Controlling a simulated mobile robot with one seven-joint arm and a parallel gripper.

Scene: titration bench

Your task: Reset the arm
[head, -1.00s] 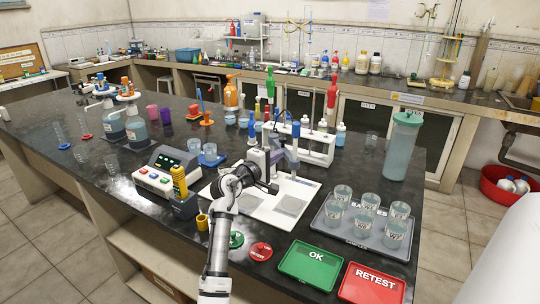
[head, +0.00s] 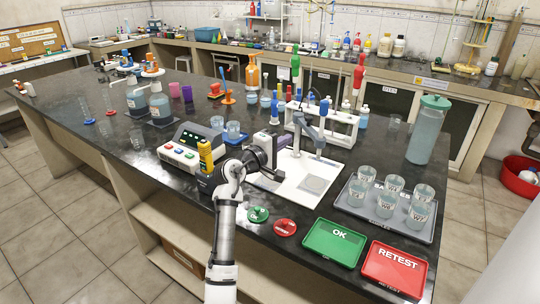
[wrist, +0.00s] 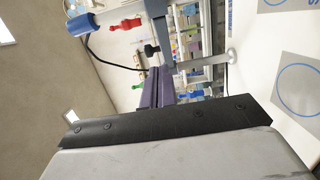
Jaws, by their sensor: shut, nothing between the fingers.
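My arm rises from the bottom of the head view, over the near edge of the black bench. My gripper (head: 270,143) is in front of the titration stand, above the back left of the white board. In the wrist view its two purple fingers (wrist: 154,88) lie together, shut and empty. The stand's grey arm with a blue end (wrist: 95,22) shows just beyond the fingertips there. I cannot tell in the pictures whether they touch.
A control box (head: 188,148) with coloured buttons stands left of my gripper. A tray (head: 356,209) of several cups, a green OK tray (head: 334,242) and a red RETEST tray (head: 393,270) lie to the right. A bottle rack (head: 342,137) stands behind.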

